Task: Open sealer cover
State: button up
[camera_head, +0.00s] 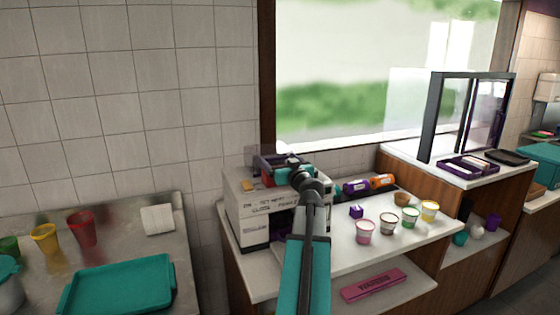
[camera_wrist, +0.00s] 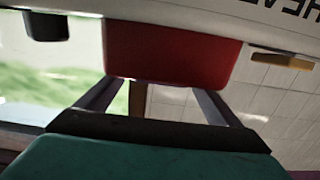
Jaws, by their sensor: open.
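The sealer (camera_head: 250,217) is a white box with printed text on its front, standing on the white counter left of centre in the head view. My gripper (camera_head: 272,165) is at its top, and my arm hides much of its right side. I cannot make out the cover's edges there. In the wrist view my open gripper (camera_wrist: 155,95) has its two fingers apart, pointing at a red block (camera_wrist: 170,50) on a white panel (camera_wrist: 215,12) with upside-down lettering. The fingertips are close to the block's edge; I cannot tell whether they touch it.
A pink box (camera_head: 374,284) lies on the shelf below. A teal tray (camera_head: 118,285) and coloured cups (camera_head: 82,228) are on the left counter. A window and tiled wall close off the back.

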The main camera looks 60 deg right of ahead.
jog(key=c, duration=1.2)
jog(key=shift+r, duration=0.1)
jog(key=shift+r, duration=0.1)
